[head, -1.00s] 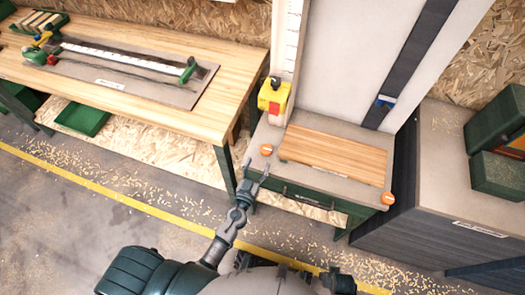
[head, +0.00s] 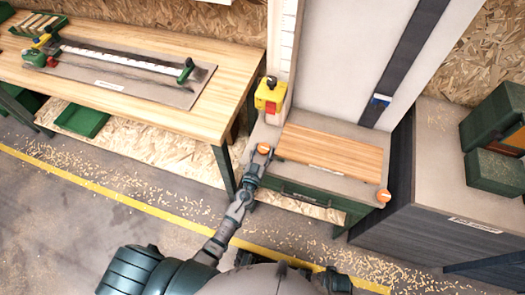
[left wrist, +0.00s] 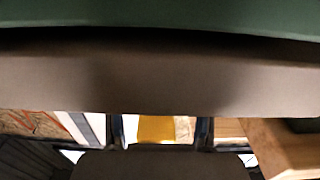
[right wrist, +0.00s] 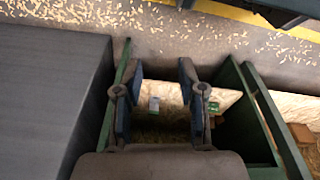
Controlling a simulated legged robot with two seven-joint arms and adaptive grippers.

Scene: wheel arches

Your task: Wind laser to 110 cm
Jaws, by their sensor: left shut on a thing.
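An orange knob (head: 264,148) sits at the left front corner of the grey-topped stand. My left gripper (head: 262,154) is at this knob, its fingers closed around it. In the left wrist view, my left gripper's fingers (left wrist: 161,132) stand either side of a yellow patch; the grip itself is not clear there. A second orange knob (head: 384,196) is at the right front corner. A small blue-and-white piece (head: 380,99) sits on a dark upright strip (head: 407,62). A white ticked scale (head: 288,35) stands at left; its figures are unreadable. My right gripper (right wrist: 160,88) is open and empty.
A yellow box with a red front (head: 269,94) stands behind the left knob. A wooden board (head: 330,152) lies on the stand (head: 355,188). A wooden workbench (head: 205,120) with a ruled jig is at left. A dark cabinet (head: 435,215) with green cases is at right.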

